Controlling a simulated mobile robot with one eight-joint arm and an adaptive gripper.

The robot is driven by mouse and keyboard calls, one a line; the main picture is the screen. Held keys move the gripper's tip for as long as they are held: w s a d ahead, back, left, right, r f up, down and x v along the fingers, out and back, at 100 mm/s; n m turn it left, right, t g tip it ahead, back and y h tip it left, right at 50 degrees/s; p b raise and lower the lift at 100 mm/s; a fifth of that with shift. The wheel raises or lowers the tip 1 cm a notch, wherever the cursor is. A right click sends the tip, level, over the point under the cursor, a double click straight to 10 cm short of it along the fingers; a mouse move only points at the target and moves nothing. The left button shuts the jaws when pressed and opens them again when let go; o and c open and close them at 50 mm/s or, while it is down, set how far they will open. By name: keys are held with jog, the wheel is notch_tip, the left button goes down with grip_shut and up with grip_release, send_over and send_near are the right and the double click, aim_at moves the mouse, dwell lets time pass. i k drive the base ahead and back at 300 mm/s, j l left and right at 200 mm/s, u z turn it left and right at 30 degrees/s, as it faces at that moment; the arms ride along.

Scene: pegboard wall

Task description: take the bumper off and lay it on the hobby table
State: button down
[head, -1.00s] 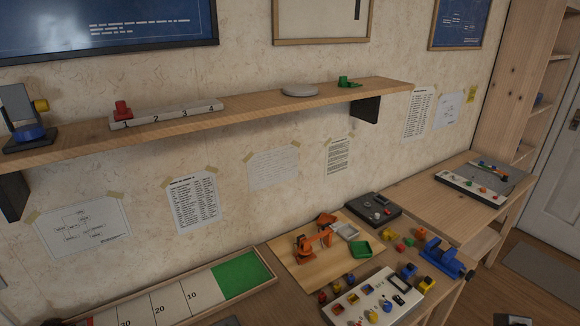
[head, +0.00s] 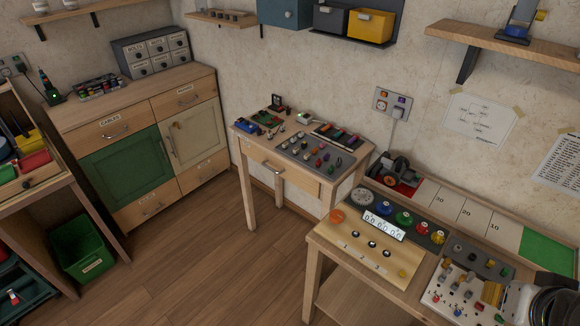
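A small dark wheeled vehicle (head: 398,178) with an orange-hubbed wheel stands at the red left end of a numbered track (head: 447,201) along the wall. I cannot make out a separate bumper on it at this size. No table is labelled as the hobby table. A small wooden table (head: 252,150) with a drawer stands left of the track, its top holding a grey mat with several small parts. A white and black rounded part, seemingly of my arm, shows at the lower right corner. My gripper's fingers are not visible.
A long workbench (head: 330,246) with knobs, a counter panel and a switch board (head: 455,290) fills the lower right. A cabinet (head: 141,105) with a green door stands at the left back. A green bin (head: 83,250) sits on the floor. The middle wooden floor is clear.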

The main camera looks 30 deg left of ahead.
aim_at(385, 162)
jog(key=u, duration=0.5)
jog(key=i+j+z, duration=0.35)
jog(key=j, duration=0.55)
jog(key=j+z, duration=0.4)
jog(key=j, duration=0.5)
jog(key=j+z, duration=0.35)
jog(key=j, duration=0.65)
jog(key=i+j+z, duration=0.6)
jog(key=j, duration=0.3)
jog(key=i+j+z, duration=0.4)
jog(key=j, duration=0.35)
